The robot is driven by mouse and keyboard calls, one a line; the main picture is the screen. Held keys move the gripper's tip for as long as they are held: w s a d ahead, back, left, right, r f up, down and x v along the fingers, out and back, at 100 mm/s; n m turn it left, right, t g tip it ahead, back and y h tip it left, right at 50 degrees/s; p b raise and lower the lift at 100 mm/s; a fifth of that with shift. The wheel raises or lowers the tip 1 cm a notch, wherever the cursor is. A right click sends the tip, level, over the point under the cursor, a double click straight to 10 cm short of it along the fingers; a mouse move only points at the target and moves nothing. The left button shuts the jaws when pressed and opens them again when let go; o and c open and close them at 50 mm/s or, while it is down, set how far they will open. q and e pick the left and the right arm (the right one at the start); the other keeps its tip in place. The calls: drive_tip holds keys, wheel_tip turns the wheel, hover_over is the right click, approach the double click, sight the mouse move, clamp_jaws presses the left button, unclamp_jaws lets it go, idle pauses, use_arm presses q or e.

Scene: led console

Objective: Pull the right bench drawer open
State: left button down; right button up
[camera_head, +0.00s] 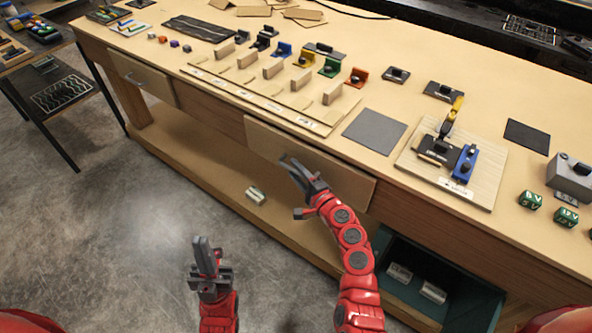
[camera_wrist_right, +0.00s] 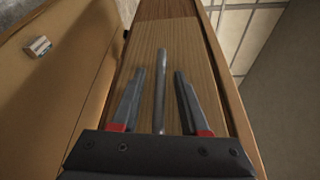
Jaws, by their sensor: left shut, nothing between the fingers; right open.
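The right bench drawer (camera_head: 345,184) has a wooden front in the bench's long side, and it looks shut. In the right wrist view its front (camera_wrist_right: 185,40) fills the middle, with a grey bar handle (camera_wrist_right: 161,85). My right gripper (camera_head: 298,172) is in front of this drawer. In the wrist view the right gripper (camera_wrist_right: 159,75) is open, with one finger on each side of the handle and gaps between them. In the head view the gripper hides the handle. My left gripper (camera_head: 205,258) is shut and empty, low over the floor, away from the bench.
The bench top (camera_head: 370,88) holds blocks, a dark mat (camera_head: 374,131) and a board with a blue clamp (camera_head: 465,163). Another drawer (camera_head: 143,77) is at the left. A lower shelf (camera_head: 215,165) carries a small box (camera_head: 255,195). A green bin (camera_head: 455,300) stands below right. Floor in front is clear.

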drive_tip(key=shift+w, duration=0.1)
drive_tip(key=shift+c, duration=0.3)
clamp_jaws()
idle(1.2)
